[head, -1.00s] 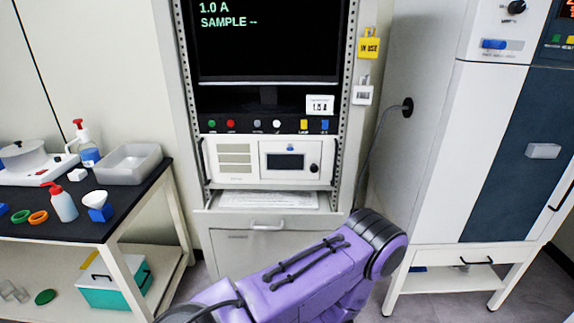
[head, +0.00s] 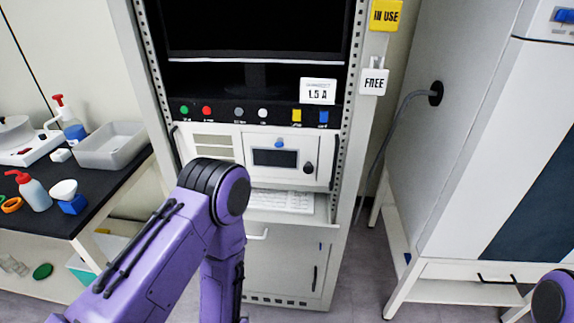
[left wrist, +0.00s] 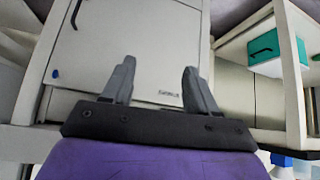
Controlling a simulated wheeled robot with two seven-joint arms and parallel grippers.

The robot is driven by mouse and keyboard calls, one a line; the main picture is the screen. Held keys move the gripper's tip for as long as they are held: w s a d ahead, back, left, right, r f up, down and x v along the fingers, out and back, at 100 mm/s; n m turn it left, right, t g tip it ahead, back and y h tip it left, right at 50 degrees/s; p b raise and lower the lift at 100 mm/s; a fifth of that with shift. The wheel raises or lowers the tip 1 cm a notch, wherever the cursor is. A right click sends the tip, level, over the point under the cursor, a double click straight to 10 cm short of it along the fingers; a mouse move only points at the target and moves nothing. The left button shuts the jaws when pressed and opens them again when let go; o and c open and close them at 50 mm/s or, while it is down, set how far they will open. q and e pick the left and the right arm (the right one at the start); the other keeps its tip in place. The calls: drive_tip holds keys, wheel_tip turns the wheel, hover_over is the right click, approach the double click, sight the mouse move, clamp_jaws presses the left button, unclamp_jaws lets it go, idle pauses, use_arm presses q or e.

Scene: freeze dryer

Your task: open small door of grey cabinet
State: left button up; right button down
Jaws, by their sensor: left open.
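The grey cabinet (head: 352,140) is a tall open-fronted rack in the middle of the head view. Its small lower door (head: 285,262) is closed, with a dark vertical handle (head: 315,279) near its right edge. My left arm covers the door's left part. In the left wrist view, the door (left wrist: 130,45) fills the upper middle, with the handle (left wrist: 75,14) at upper left and a small blue spot (left wrist: 55,73) below it. My left gripper (left wrist: 158,80) is open and empty in front of the door, with the handle outside its fingers. The head view hides this gripper.
A keyboard shelf (head: 275,217) sits above the door. A black-topped bench (head: 95,190) with bottles and a tray stands left. A large white machine (head: 460,130) on legs stands right. A cable hangs between cabinet and machine. Floor shows between them.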

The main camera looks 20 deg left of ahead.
use_arm(q)
drive_tip(key=w+d+r+m+t, duration=0.1)
drive_tip(key=w+d+r+t, duration=0.3)
drive_tip(key=w+r, duration=0.55)
drive_tip(key=m+t+y+p, duration=0.1)
drive_tip(key=t+y+p, duration=0.1)
drive_tip(key=t, duration=0.5)
approach(309, 170)
drive_tip(key=p+x, duration=0.2)
drive_tip(key=x, duration=0.6)
drive_tip(key=shift+a+r, duration=0.1)
drive_tip(key=shift+r, duration=0.05)
drive_tip(key=shift+w, duration=0.15)
clamp_jaws()
